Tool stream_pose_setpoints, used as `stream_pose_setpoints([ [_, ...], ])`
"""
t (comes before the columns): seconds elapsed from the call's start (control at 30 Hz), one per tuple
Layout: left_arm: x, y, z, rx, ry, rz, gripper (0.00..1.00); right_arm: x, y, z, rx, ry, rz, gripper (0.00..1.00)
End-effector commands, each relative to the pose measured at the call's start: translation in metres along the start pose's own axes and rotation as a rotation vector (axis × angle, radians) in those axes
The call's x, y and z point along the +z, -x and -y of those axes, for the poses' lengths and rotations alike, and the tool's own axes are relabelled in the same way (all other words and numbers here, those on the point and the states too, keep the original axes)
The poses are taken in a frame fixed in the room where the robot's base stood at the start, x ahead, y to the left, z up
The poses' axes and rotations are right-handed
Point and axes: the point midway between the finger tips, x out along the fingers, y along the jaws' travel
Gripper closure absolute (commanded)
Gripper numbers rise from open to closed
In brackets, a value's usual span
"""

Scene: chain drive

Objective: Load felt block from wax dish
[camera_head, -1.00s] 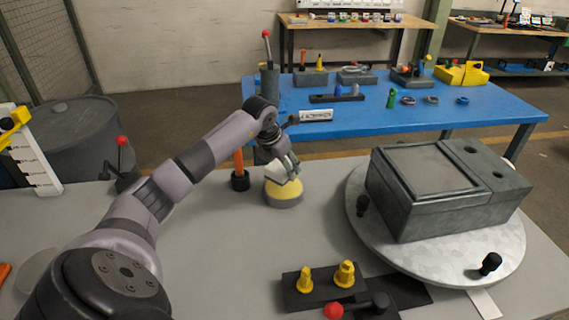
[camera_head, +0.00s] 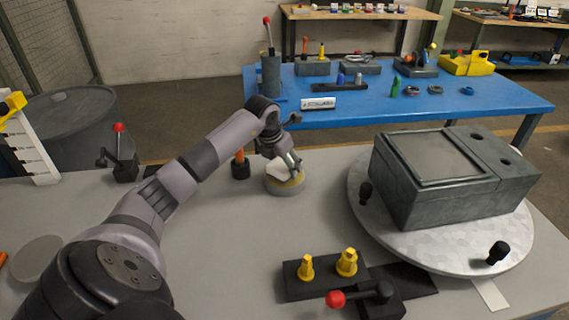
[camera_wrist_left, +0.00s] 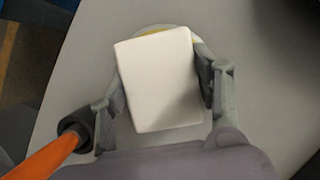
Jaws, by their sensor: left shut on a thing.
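The wax dish (camera_head: 285,189) is a round grey dish with yellow wax, standing on the grey table behind its middle. A white felt block (camera_wrist_left: 158,80) fills the middle of the left wrist view, between the two fingers. In the head view the block (camera_head: 279,171) shows as a pale shape at the dish. My left gripper (camera_head: 293,167) is shut on the block, low over the dish. Only a little yellow wax (camera_wrist_left: 157,31) shows past the block in the wrist view. I cannot tell whether the block touches the wax. My right gripper is not in view.
An orange-handled tool (camera_head: 240,166) stands close left of the dish. A grey box (camera_head: 450,195) sits on a round turntable (camera_head: 420,252) at right. A black block with yellow fittings (camera_head: 325,283) and a red-knobbed lever (camera_head: 336,299) are in front.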

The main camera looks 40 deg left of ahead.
Motion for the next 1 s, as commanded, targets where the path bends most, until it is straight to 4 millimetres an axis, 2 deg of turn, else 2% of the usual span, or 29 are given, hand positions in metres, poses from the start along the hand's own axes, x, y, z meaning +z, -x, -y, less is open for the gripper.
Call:
stream_pose_setpoints([
  [1.0, -0.0031, -0.0079, -0.0001, 0.000, 0.000, 0.001, 0.64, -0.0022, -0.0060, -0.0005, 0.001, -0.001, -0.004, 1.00],
])
